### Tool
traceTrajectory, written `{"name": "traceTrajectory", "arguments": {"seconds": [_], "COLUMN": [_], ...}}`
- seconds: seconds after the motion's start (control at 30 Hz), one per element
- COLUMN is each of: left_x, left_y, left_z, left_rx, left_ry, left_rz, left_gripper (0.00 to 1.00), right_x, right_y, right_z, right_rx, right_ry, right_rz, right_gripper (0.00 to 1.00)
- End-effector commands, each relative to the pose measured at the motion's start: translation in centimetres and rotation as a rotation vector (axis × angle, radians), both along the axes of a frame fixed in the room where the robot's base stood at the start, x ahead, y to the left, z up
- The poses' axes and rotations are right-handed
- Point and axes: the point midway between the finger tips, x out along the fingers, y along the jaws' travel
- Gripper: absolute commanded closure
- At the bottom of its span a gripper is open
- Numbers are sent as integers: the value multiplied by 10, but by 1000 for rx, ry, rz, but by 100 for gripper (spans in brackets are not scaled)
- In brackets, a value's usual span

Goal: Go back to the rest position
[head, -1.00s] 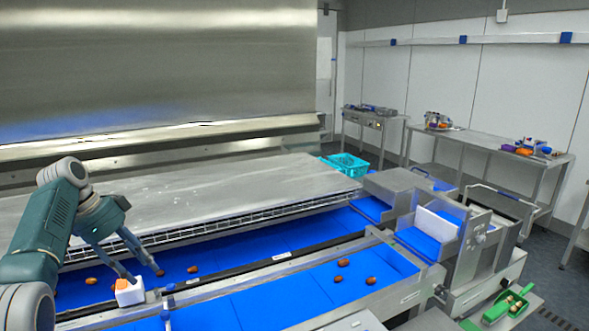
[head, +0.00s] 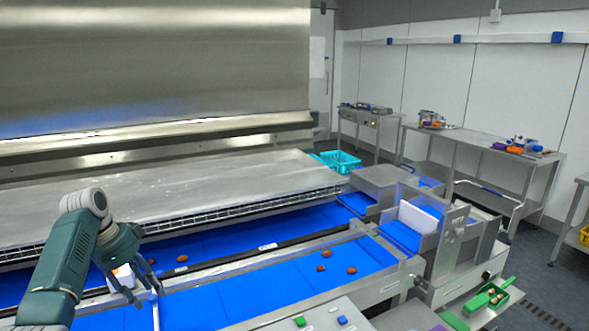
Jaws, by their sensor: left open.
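My left gripper (head: 142,292) is open and hangs low over the front edge of the rear blue belt (head: 215,243), close to a small white block (head: 123,274) that it partly hides. I cannot tell whether the fingers touch the block. Brown dates lie on the rear belt to the right of the fingers, one of them in plain sight (head: 182,258). My right gripper is not in view.
A steel table top (head: 180,195) spans behind the belts. Steel chutes (head: 420,225) stand at the right end. A control panel with green and blue buttons (head: 320,318) is at the front. A green scoop (head: 488,298) lies at lower right. A teal crate (head: 340,160) stands behind.

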Motion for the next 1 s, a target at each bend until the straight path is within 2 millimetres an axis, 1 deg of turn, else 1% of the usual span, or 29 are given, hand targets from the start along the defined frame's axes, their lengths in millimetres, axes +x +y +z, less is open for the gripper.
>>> {"name": "traceTrajectory", "arguments": {"seconds": [0.03, 0.17, 0.27, 0.33, 0.37, 0.4, 0.47, 0.5, 0.57, 0.6, 0.67, 0.7, 0.8, 0.9, 1.0], "left_x": [-4, -16, -32, -50, -59, -74, -99, -118, -147, -168, -200, -221, -265, -298, -324], "left_y": [-3, -10, -20, -30, -35, -43, -57, -66, -81, -91, -106, -115, -133, -145, -153], "left_z": [-16, -54, -90, -120, -134, -152, -177, -192, -209, -219, -230, -234, -235, -230, -223], "left_rx": [18, 69, 112, 143, 156, 172, 190, 196, 199, 199, 188, 178, 148, 122, 95], "left_ry": [11, 27, 39, 42, 43, 43, 36, 32, 21, 16, 5, -2, -17, -25, -31], "left_rz": [12, 60, 106, 144, 163, 191, 234, 266, 315, 348, 403, 441, 528, 599, 659], "left_gripper": [58, 58, 58, 58, 58, 58, 58, 58, 58, 58, 58, 58, 58, 58, 58], "right_x": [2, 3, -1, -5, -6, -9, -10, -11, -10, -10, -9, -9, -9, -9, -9], "right_y": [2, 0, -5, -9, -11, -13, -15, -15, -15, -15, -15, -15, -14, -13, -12], "right_z": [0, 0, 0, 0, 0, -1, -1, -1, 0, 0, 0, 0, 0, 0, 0], "right_rx": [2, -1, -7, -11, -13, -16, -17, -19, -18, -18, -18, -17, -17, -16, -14], "right_ry": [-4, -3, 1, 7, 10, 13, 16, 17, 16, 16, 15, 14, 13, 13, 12], "right_rz": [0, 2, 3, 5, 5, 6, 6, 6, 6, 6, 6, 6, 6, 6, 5], "right_gripper": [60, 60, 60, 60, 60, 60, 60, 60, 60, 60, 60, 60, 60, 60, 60]}}
